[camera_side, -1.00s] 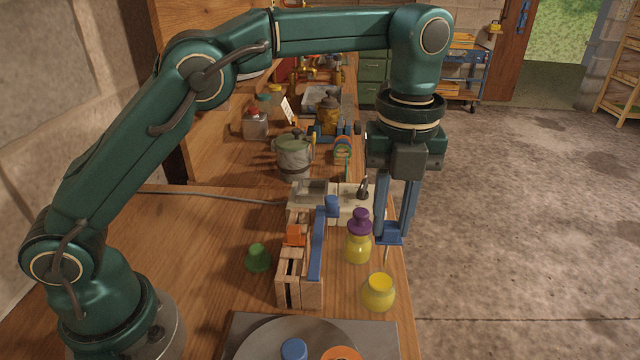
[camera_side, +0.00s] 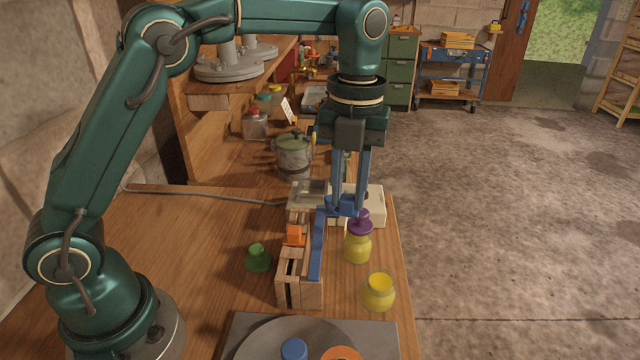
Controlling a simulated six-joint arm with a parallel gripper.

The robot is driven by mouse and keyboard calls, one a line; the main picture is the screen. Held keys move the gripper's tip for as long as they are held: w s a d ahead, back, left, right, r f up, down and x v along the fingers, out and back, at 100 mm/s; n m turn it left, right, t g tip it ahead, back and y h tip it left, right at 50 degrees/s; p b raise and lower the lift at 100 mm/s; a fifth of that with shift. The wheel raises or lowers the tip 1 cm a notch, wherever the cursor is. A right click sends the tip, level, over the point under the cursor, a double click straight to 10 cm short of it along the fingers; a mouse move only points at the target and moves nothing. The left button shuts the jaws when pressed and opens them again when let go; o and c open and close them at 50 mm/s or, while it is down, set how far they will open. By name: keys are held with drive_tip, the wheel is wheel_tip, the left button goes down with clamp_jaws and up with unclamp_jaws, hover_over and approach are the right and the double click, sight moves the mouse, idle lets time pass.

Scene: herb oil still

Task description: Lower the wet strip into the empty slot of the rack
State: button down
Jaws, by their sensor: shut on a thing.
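The wooden rack (camera_side: 313,293) stands on the bench in the middle, with dark narrow slots in its near end. An orange piece (camera_side: 295,236) sits on its left part and a long blue bar (camera_side: 316,255) runs along its right part. My gripper (camera_side: 345,206) is shut, pointing down, just above and right of the rack's far end. The wet strip is in its jaws. The strip's lower part is hardly visible now, and I cannot tell if it touches the rack.
A yellow bottle with a purple stopper (camera_side: 358,245) stands close below and right of my gripper. An open yellow jar (camera_side: 379,293) is nearer. A green cup (camera_side: 258,257) is left of the rack. A metal pot (camera_side: 293,155) stands behind. The bench at left is clear.

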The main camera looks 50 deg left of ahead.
drive_tip(key=s+a+f+n, duration=0.1)
drive_tip(key=a+n, duration=0.1)
drive_tip(key=a, duration=0.7)
drive_tip(key=shift+s+a+f, duration=0.25)
drive_tip(key=shift+s+a, duration=0.05)
drive_tip(key=shift+a, duration=0.1)
drive_tip(key=shift+f, duration=0.1)
idle(0.7)
drive_tip(key=shift+f, duration=0.8)
drive_tip(key=shift+f, duration=0.1)
drive_tip(key=shift+f, duration=1.2)
drive_tip(key=shift+f, duration=0.45)
